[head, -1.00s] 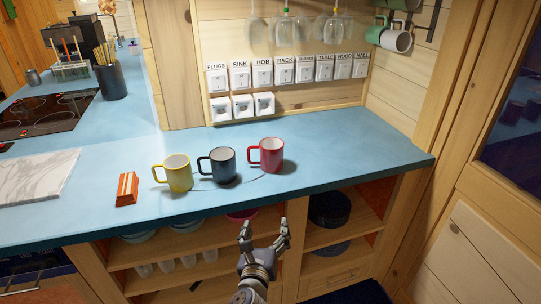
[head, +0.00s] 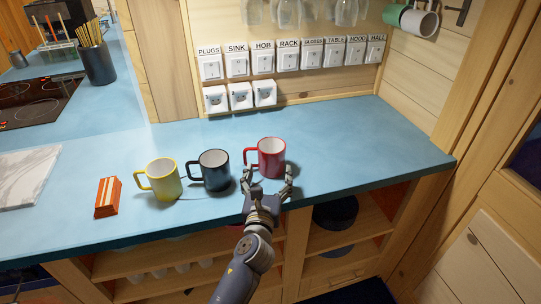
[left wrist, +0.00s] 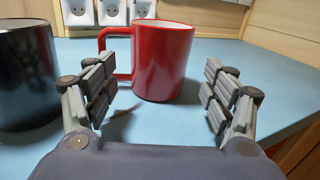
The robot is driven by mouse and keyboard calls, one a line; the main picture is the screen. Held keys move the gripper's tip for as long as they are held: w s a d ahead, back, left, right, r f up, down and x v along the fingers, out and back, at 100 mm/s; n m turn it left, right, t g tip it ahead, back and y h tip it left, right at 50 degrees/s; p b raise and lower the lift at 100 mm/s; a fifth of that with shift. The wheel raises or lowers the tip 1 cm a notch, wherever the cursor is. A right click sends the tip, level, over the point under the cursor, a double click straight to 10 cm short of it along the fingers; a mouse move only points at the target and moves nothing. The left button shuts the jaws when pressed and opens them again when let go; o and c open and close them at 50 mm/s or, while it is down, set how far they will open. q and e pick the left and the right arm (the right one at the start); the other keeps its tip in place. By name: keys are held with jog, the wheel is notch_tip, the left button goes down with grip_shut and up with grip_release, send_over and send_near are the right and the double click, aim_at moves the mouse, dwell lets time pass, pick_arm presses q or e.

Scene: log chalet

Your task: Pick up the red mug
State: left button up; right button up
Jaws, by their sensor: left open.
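The red mug (head: 271,157) stands upright on the blue counter, its handle pointing left. My left gripper (head: 269,172) is open just in front of it, at the counter's front edge, with a finger to either side of the mug's lower part. In the left wrist view the red mug (left wrist: 161,62) stands ahead, between and beyond the open fingers (left wrist: 160,90). Its handle is close to the left finger, and I cannot tell whether they touch. The fingers hold nothing. My right gripper is not in view.
The blue counter (head: 370,145) is clear to the right. Labelled switches (head: 288,58) and sockets line the back wall.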

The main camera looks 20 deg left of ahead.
aim_at(270, 166)
pick_arm(q)
jog(key=shift+w+a+r, duration=0.1)
jog(key=shift+w+a, duration=0.1)
jog(key=shift+w, duration=1.05)
jog(key=w, duration=0.2)
jog(key=w+a, duration=0.1)
jog(key=w, duration=0.1)
jog(key=shift+r, duration=0.1)
jog(key=shift+w, duration=0.55)
jog(key=shift+s, duration=0.1)
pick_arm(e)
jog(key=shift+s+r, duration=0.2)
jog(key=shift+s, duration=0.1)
pick_arm(q)
jog(key=c, duration=1)
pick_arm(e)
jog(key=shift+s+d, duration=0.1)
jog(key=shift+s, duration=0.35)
